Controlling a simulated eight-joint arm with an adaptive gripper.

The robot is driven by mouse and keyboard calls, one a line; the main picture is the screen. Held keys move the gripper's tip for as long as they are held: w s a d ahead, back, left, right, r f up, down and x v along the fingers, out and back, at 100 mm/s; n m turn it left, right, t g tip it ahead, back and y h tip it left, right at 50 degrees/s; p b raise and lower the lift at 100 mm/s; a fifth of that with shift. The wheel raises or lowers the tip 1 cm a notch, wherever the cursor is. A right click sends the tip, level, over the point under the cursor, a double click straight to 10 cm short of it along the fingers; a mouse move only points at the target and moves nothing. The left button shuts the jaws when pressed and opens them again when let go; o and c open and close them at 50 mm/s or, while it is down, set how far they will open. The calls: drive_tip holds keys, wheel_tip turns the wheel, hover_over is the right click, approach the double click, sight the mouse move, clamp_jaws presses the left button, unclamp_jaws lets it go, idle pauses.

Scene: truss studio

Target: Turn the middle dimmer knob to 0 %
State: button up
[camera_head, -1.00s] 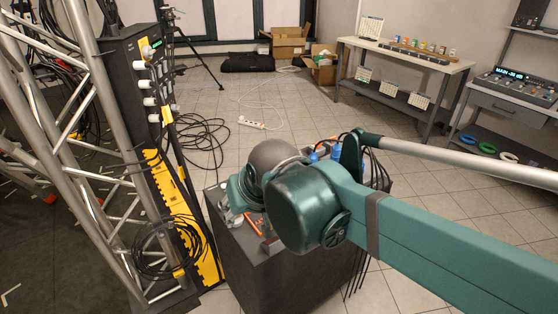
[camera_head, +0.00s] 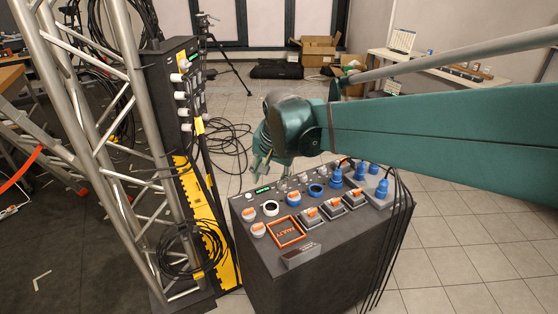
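A dark console (camera_head: 300,262) stands in front of me with a sloped top. Its top carries a small green display (camera_head: 262,190), a white ring (camera_head: 270,208), a blue ring (camera_head: 317,190) and several orange-and-white round caps, one near the left edge (camera_head: 249,214). A tall dark panel at left has several white knob-like parts (camera_head: 181,95) in a column. I cannot tell which part is the middle dimmer knob, nor read any setting. My gripper (camera_head: 262,164) hangs fingers-down around the console's far left edge, small and partly behind my arm. I cannot tell its opening.
A silver truss (camera_head: 135,110) and the yellow strip with coiled black cable (camera_head: 195,250) stand left of the console. Blue plugs (camera_head: 381,189) with black cables rise at its right. Cables lie on the floor behind. Tiled floor (camera_head: 450,260) is free at right.

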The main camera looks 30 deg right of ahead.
drive_tip(key=w+d+m+g+p, duration=0.1)
drive_tip(key=w+d+m+p, duration=0.1)
drive_tip(key=w+d+m, duration=0.35)
drive_tip(key=m+g+p, duration=0.3)
drive_tip(key=m+p, duration=0.3)
drive_tip(key=m, duration=0.4)
hover_over(303, 174)
drive_tip(key=shift+y, duration=0.4)
drive_tip(key=f, duration=1.5)
drive_tip(key=shift+s+a, duration=0.1)
drive_tip(key=shift+a, duration=0.3)
drive_tip(key=shift+d+f+p, duration=0.3)
drive_tip(key=shift+d+f, duration=0.15)
drive_tip(key=shift+f, duration=0.1)
drive_tip(key=shift+f+b, duration=0.5)
drive_tip(key=shift+f, duration=3.4)
drive_tip(key=c, duration=0.9)
